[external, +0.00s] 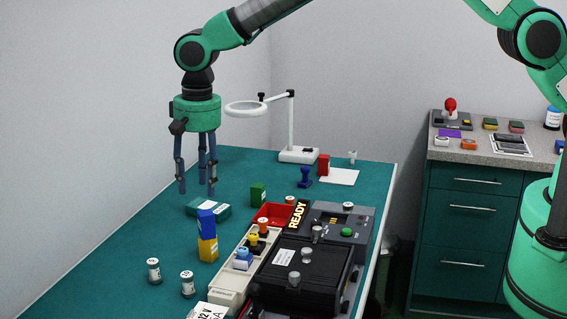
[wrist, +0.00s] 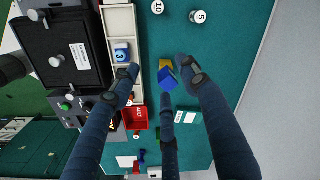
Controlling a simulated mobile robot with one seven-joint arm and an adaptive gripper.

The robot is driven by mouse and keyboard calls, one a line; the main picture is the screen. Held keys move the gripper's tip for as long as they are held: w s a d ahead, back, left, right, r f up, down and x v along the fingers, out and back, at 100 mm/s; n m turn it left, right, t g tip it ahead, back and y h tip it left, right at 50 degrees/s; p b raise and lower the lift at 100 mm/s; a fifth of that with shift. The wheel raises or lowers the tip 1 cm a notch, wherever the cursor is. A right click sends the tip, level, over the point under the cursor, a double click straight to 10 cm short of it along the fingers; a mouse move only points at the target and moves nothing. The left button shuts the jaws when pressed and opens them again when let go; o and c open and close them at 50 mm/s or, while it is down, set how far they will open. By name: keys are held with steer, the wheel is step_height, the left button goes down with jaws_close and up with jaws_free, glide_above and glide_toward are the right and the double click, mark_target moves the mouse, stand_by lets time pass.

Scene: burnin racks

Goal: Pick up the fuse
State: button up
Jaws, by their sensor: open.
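Two small, pale, dark-banded cylinders, which may be fuses, stand on the teal bench at the front left: one (external: 153,270) and another (external: 187,284). In the wrist view their tops read 10 (wrist: 158,7) and 5 (wrist: 198,17). Capped pieces in blue (external: 243,258), yellow (external: 253,241) and orange (external: 263,226) sit in a long cream tray (external: 228,284). I cannot tell which item is the fuse. My gripper (external: 197,190) hangs fingers down above the bench, open and empty. In the wrist view its fingers (wrist: 158,74) spread around the view of a blue block.
A blue block (external: 206,223) stands on a yellow block (external: 207,248). A red bin (external: 272,215), black tester (external: 300,268) and magnifier lamp (external: 290,130) stand to the right.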

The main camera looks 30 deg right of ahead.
glide_above(187, 274)
step_height(187, 274, down, 8)
steer(key=r, duration=0.1)
steer(key=shift+s+a+f+p, duration=0.15)
steer(key=shift+a+f+p, duration=0.1)
steer(key=shift+p, duration=0.1)
steer(key=shift+f, duration=0.15)
step_height(187, 274, down, 8)
steer(key=shift+f, duration=0.15)
steer(key=shift+d+f+p, duration=0.2)
steer(key=shift+f+p, duration=0.25)
steer(key=shift+f, duration=2.15)
